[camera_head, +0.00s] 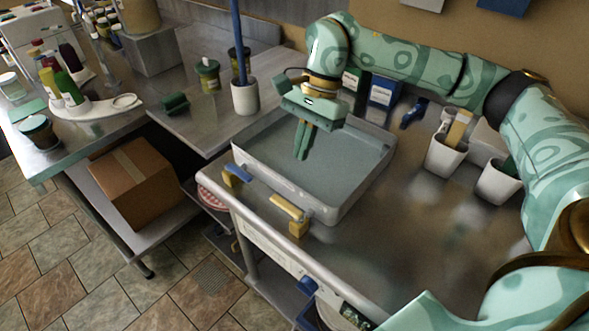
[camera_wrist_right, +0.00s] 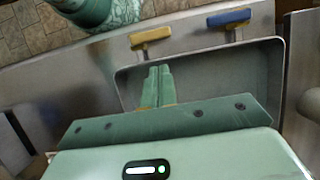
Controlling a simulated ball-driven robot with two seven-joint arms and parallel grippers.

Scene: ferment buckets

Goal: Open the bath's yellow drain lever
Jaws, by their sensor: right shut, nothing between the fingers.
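In the right wrist view the yellow lever (camera_wrist_right: 151,36) and blue lever (camera_wrist_right: 228,18) lie beyond the bath rim (camera_wrist_right: 200,50). My right gripper (camera_head: 301,157) points down over the bath, shut and empty, behind the yellow lever and apart from it. Its fingers (camera_wrist_right: 159,72) also show in the wrist view. My left gripper is out of view.
White cups (camera_head: 446,158) stand on the counter right of the bath. A white pot (camera_head: 245,97) with a blue rod stands behind its left side. A cardboard box (camera_head: 133,185) sits on a low shelf at left. The counter right of the bath is mostly clear.

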